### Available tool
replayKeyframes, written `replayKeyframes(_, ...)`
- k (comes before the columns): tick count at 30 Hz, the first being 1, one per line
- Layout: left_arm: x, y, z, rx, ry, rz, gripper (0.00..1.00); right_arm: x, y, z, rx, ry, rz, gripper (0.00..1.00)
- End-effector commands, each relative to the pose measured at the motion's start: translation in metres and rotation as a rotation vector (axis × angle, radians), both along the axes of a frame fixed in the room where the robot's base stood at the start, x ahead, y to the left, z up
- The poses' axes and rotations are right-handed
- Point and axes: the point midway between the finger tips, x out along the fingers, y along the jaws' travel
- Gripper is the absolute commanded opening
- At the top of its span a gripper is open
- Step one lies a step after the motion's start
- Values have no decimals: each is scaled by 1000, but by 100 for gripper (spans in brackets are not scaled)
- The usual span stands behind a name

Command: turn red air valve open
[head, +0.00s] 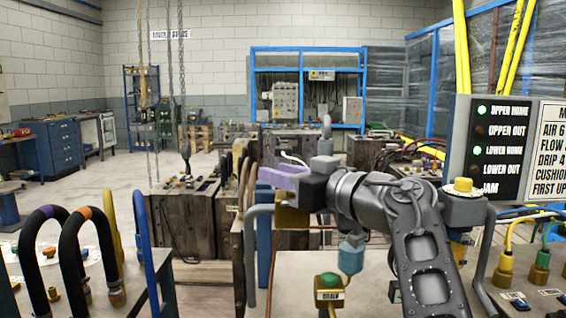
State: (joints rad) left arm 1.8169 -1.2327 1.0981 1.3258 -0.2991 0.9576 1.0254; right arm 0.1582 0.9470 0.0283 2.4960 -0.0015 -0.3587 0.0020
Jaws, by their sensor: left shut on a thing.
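My left gripper (272,178), with pale lilac fingers, is at mid-picture, pointing left. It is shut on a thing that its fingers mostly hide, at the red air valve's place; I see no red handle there. A brass-coloured block (291,216) shows just below the fingers, beside a bent grey pipe (250,240). How far the valve is turned cannot be told. My right gripper is not in view.
A panel (496,150) at right has green lamps lit at UPPER HOME and LOWER HOME. A green button box (329,290) and a blue-capped filter (351,255) stand below my arm. Black hoses (85,235) arch at left. Chains (181,60) hang behind.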

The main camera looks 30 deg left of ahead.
Motion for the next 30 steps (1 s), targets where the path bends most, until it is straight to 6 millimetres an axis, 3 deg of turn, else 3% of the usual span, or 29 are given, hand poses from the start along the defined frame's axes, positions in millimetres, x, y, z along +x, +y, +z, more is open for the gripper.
replayKeyframes(16, -1, -1, 3, 6, -3, 37, 0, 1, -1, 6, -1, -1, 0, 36)
replayKeyframes(17, -1, -1, 3, 6, -3, 37, 32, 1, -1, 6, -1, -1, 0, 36)
replayKeyframes(24, -1, 0, 2, 4, -3, 38, 52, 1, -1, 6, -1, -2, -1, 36)
replayKeyframes(30, -1, 0, 2, 3, -2, 39, 53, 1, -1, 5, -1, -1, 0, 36)
